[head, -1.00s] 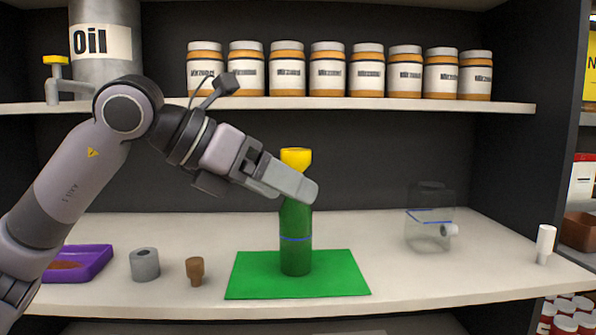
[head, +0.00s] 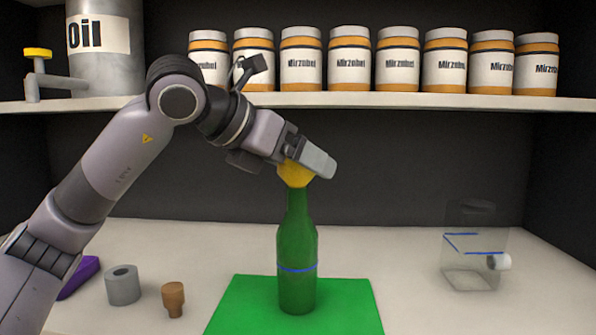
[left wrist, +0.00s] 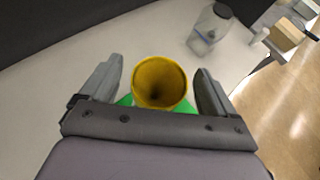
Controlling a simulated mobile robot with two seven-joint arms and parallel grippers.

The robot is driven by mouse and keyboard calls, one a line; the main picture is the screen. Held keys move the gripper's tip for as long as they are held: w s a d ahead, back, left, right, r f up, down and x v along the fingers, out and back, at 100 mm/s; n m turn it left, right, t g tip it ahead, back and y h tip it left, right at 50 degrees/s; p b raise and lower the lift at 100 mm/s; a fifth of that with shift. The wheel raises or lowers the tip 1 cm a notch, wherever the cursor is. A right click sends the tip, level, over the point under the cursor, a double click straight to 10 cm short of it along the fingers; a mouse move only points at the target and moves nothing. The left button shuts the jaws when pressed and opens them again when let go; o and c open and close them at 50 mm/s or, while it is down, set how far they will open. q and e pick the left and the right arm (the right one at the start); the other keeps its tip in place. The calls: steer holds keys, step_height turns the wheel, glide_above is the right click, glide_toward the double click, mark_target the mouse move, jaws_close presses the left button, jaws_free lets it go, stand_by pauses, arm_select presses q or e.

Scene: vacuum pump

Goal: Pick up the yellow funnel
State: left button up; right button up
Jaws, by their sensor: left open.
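The yellow funnel (head: 294,175) sits in the mouth of the green bottle (head: 297,252), which stands upright on a green mat (head: 240,310). In the head view my left gripper (head: 318,166) is at the funnel's height and hides part of its rim. In the left wrist view the funnel (left wrist: 160,83) shows its open mouth between the two spread fingers of my left gripper (left wrist: 160,88). Gaps show on both sides, so the fingers are open around it without visible contact. My right gripper is in neither view.
A clear container (head: 474,250) with blue lines stands at the right. A grey ring (head: 122,288), a brown cork (head: 173,298) and a purple tray (head: 80,277) are at the left. Jars (head: 349,62) and an oil tank (head: 108,45) fill the shelf above.

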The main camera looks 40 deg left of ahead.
arm_select(q)
steer(key=shift+x, duration=1)
steer(key=shift+c, duration=0.3)
steer(key=c, duration=1)
steer(key=shift+r, duration=0.15)
